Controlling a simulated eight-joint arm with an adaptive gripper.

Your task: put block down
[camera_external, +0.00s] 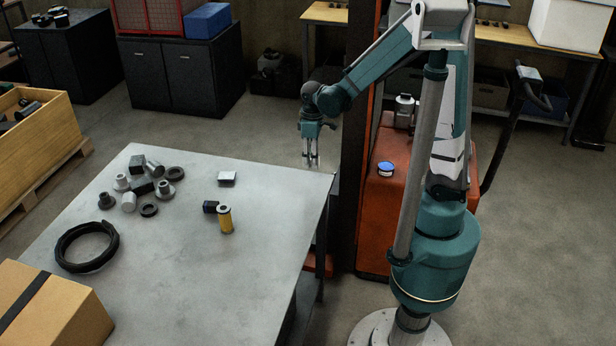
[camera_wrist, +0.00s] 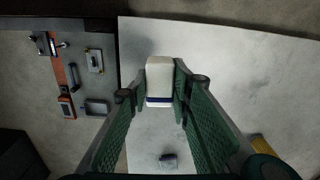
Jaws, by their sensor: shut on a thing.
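In the wrist view, a pale block (camera_wrist: 160,75) with a dark blue band along its lower edge sits between the green finger pads of my gripper (camera_wrist: 160,88). The pads close on it from both sides. In the external view my gripper (camera_external: 312,158) points down beside the back right corner of the grey table (camera_external: 200,280); the held block is too small to make out there. Its height relative to the tabletop is hard to tell. A small white-topped block (camera_external: 228,179) lies on the table; a similar small block shows in the wrist view (camera_wrist: 168,161).
A yellow cylinder (camera_external: 226,220) stands beside a dark blue block (camera_external: 210,207). Several metal parts (camera_external: 142,186), a black ring (camera_external: 87,247) and a cardboard box (camera_external: 60,310) occupy the table's left. The table's front right is clear. An orange cabinet (camera_external: 385,225) stands right of the table.

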